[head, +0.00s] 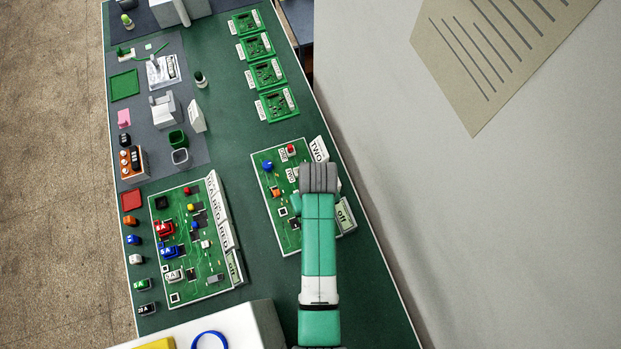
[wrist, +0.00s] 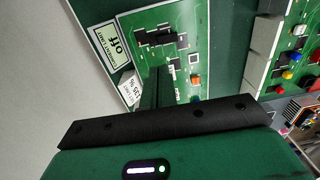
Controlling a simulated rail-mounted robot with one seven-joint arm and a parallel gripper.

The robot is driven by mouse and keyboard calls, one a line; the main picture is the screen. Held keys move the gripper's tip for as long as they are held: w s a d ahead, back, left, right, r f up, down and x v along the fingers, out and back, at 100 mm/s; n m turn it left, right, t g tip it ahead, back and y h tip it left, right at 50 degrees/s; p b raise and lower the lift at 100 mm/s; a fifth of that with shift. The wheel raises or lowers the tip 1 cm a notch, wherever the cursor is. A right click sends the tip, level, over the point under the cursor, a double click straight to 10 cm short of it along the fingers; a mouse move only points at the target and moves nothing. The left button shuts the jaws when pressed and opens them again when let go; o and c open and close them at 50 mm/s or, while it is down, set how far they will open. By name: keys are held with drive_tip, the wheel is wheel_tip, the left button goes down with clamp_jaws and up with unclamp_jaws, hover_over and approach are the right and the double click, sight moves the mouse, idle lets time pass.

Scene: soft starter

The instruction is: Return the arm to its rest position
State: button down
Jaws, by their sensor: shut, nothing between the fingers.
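My arm (head: 319,235) reaches up from the bottom of the head view over the right-hand green circuit board. Its grey end (head: 318,178) hides part of that board, and the fingertips are hidden there. In the wrist view my gripper (wrist: 157,88) is shut and empty, its fingers over the board (wrist: 190,50). I cannot tell whether they touch it.
A second circuit board (head: 205,270) with coloured parts lies to the left. Several small green boards (head: 270,73) line the far right edge. Loose blocks, cups and tools sit along the left side. A wall (head: 450,200) rises right of the green table. A white box (head: 240,325) stands at the front.

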drive_tip(key=shift+r, duration=0.3)
idle(0.4)
